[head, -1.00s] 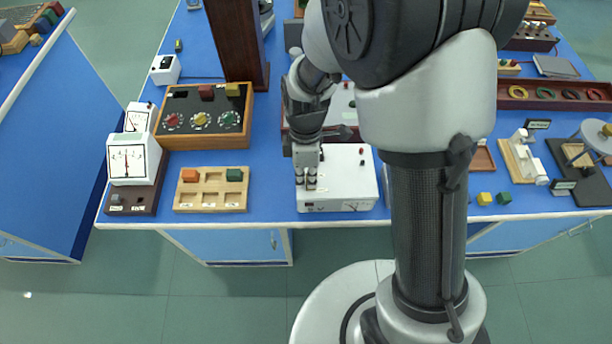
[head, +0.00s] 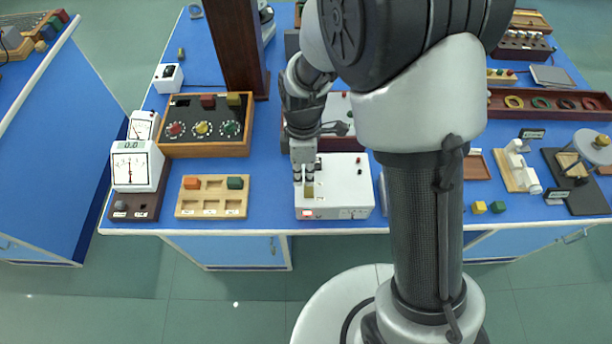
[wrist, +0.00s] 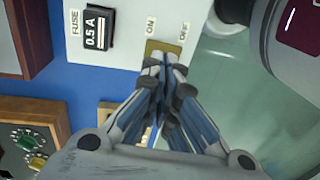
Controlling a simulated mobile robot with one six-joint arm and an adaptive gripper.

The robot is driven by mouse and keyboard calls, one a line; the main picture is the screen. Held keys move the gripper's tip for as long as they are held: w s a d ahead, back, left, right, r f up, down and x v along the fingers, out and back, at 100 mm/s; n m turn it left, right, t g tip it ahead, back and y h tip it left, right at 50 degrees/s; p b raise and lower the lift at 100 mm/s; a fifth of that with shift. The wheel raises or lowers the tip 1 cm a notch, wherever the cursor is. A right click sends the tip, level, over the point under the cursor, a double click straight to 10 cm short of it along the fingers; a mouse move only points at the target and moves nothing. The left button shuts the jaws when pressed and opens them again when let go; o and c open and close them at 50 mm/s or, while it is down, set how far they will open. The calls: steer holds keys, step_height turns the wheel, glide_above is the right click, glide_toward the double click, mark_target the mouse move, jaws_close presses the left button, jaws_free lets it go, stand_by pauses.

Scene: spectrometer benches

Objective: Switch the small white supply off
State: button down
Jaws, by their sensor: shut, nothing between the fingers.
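The white supply (head: 345,190) stands near the front edge of the blue bench, with a small red lit spot (head: 307,213) on its front face. In the wrist view its white panel (wrist: 120,15) carries a black 0.5 A fuse holder (wrist: 97,27) and a brass switch plate (wrist: 172,46) between the words ON and OFF. My gripper (head: 303,182) is shut and empty over the left part of the supply. In the wrist view my gripper (wrist: 155,62) has its tips at the brass plate. They hide the switch lever, so its position and any contact cannot be told.
Left of the supply are a wooden tray (head: 211,212) with coloured blocks, a dark panel (head: 190,145) with knobs, and a white meter (head: 133,174). A tall brown post (head: 242,50) stands behind. Bare blue bench lies between tray and supply.

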step_height(320, 180, up, 11)
steer(key=w+p, duration=0.1)
steer(key=p, duration=0.2)
steer(key=shift+w+r, duration=0.15)
steer(key=shift+w, duration=0.15)
steer(key=shift+d, duration=0.1)
steer(key=b, duration=0.6)
glide_toward(304, 183)
steer(key=s+f, duration=0.1)
steer(key=f, duration=0.1)
steer(key=s+f, duration=0.1)
steer(key=f, duration=0.1)
steer(key=s+f, duration=0.2)
steer(key=shift+a+f, duration=0.2)
steer(key=shift+a, duration=0.05)
